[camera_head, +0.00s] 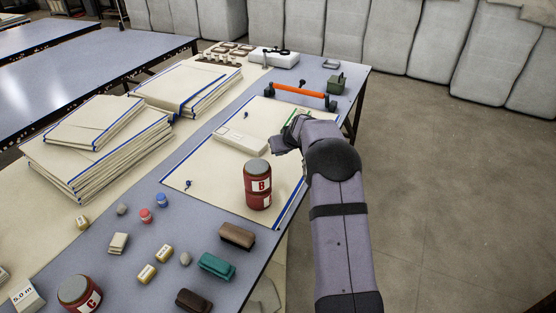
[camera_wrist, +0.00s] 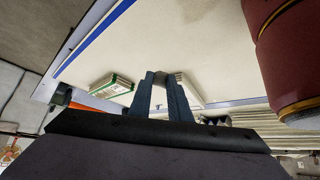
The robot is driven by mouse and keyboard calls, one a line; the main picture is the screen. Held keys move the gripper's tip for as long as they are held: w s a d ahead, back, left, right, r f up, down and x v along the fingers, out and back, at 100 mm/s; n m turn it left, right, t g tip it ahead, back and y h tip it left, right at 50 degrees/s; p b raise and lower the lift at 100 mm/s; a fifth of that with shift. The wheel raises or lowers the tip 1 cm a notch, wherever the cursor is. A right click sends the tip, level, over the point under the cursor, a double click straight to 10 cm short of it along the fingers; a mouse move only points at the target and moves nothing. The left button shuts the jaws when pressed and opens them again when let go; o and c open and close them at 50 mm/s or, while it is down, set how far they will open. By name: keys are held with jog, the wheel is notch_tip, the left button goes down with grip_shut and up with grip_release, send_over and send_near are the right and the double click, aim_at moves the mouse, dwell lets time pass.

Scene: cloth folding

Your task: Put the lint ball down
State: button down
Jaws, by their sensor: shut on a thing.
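My gripper (camera_head: 284,140) is at the far right part of the cream cloth (camera_head: 215,172), low over it, beyond the red can marked B. In the wrist view its two dark fingers (camera_wrist: 160,84) are closed on a small grey thing (camera_wrist: 161,77), which looks like the lint ball. The cream cloth (camera_wrist: 200,45) lies beyond the fingertips. In the head view the held thing is hidden by the gripper. I cannot tell if it touches the cloth.
A red can marked B (camera_head: 257,185) stands close to the gripper; it also shows in the wrist view (camera_wrist: 295,60). A pale block (camera_head: 240,138) lies left of the gripper, and a green-white box (camera_wrist: 112,86) lies nearby. An orange bar (camera_head: 300,94) stands behind.

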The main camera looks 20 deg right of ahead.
jog(key=shift+f, duration=3.2)
jog(key=shift+f, duration=0.15)
jog(key=c, duration=1.7)
grip_release()
jog(key=shift+o, duration=0.2)
jog(key=shift+r, duration=0.25)
jog(key=b+v, duration=0.2)
jog(key=v, duration=0.9)
jog(key=shift+s+r, duration=0.3)
